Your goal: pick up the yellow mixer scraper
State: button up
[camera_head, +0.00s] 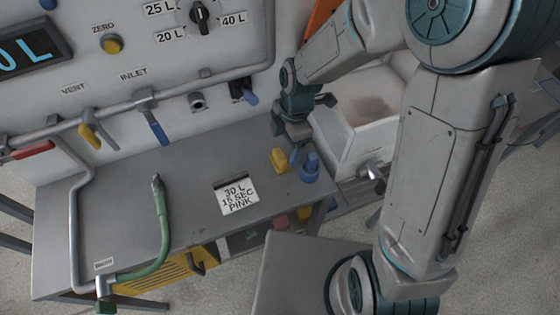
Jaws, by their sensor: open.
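The yellow mixer scraper (279,160) appears to be the small yellow block-like piece on the grey bench top, near its right end. My gripper (291,142) is open and empty, pointing down just above and behind the yellow piece. They look apart, but the exact height between them is hard to judge. A small blue piece (310,170) stands close to the right of the yellow one.
A card (237,195) reading "30 L 15 SEC PINK" lies on the bench (110,205). A green hose (165,225) lies left of it. A wall panel with pipes and valve handles (156,128) rises behind. A white basin (365,135) stands right.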

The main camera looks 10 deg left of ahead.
aim_at(280, 153)
jog(key=f+b, duration=0.1)
jog(key=a+f+b, duration=0.1)
jog(key=f, duration=0.1)
jog(key=f+b, duration=0.1)
jog(key=f, duration=0.1)
jog(key=shift+s+a+b, duration=0.2)
jog(key=shift+s+b, duration=0.1)
jog(key=shift+r, duration=0.1)
jog(key=c, duration=1.1)
